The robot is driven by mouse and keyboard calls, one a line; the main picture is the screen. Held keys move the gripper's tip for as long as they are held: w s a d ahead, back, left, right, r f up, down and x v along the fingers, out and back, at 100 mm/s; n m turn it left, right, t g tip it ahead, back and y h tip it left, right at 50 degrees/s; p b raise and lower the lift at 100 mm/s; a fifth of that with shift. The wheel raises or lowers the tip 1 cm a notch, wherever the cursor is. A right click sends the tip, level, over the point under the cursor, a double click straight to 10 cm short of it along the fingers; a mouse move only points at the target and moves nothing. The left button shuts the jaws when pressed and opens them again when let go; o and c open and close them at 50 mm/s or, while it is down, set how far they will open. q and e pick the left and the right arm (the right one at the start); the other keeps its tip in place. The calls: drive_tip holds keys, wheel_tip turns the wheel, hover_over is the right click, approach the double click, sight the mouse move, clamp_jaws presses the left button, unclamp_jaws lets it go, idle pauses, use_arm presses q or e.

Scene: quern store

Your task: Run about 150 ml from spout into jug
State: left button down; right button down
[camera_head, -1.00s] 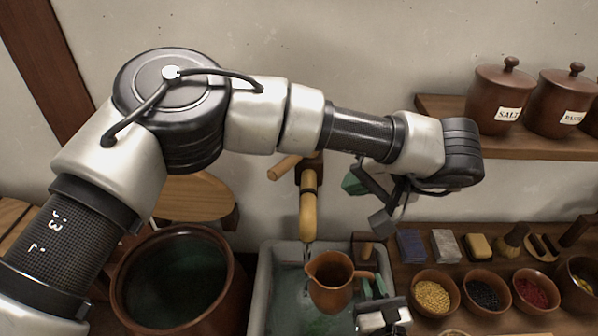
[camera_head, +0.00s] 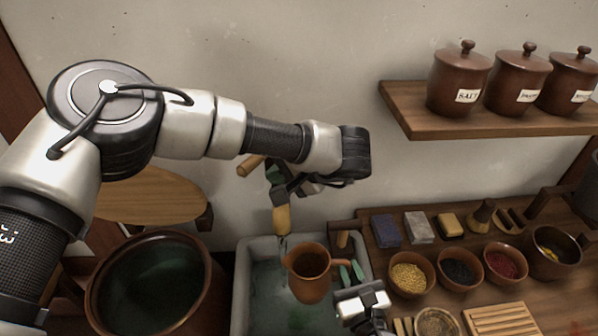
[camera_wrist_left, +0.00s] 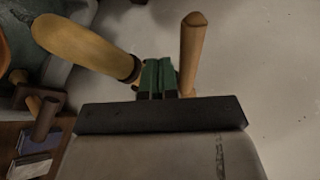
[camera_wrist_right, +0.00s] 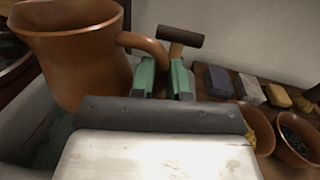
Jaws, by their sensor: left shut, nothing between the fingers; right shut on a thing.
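The brown clay jug (camera_head: 309,276) is upright over the stone basin, its mouth just below the wooden spout (camera_head: 282,219). My right gripper (camera_head: 352,272) is shut on the jug's handle; the right wrist view shows the handle (camera_wrist_right: 150,46) between its green fingers. My left gripper (camera_head: 273,174) is shut and empty, at the top of the spout. In the left wrist view its green fingertips (camera_wrist_left: 158,70) are between the spout (camera_wrist_left: 85,48) and a wooden tap lever (camera_wrist_left: 193,52); contact is unclear. A thin stream may show below the spout. The level inside the jug is hidden.
The basin (camera_head: 241,300) stands between a large dark pot (camera_head: 215,300) and a wooden counter with several bowls and blocks. A shelf (camera_head: 410,115) with lidded jars hangs at upper right. A T-shaped wooden handle (camera_wrist_right: 180,37) stands behind the jug.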

use_arm(q)
drive_tip(key=shift+w+a+r, duration=0.25)
drive_tip(key=shift+w+a, duration=0.35)
drive_tip(key=shift+a, duration=0.3)
drive_tip(key=a+m+t, duration=0.1)
drive_tip(key=w+a+m+t+h, duration=0.1)
drive_tip(key=a, duration=0.1)
drive_tip(key=shift+w+m+h, duration=0.1)
drive_tip(key=shift+m+h, duration=0.2)
drive_tip(key=shift+m, duration=0.1)
drive_tip(key=shift+w+a, duration=0.4)
drive_tip(key=shift+a, duration=0.3)
drive_tip(key=w+a, duration=0.1)
drive_tip(key=w, duration=0.1)
drive_tip(key=w+a, duration=0.1)
drive_tip(key=shift+w+a, duration=0.35)
drive_tip(key=shift+a, duration=0.05)
drive_tip(key=shift+w+a+r, duration=0.1)
drive_tip(key=shift+w+r, duration=0.05)
drive_tip(key=shift+r, duration=0.1)
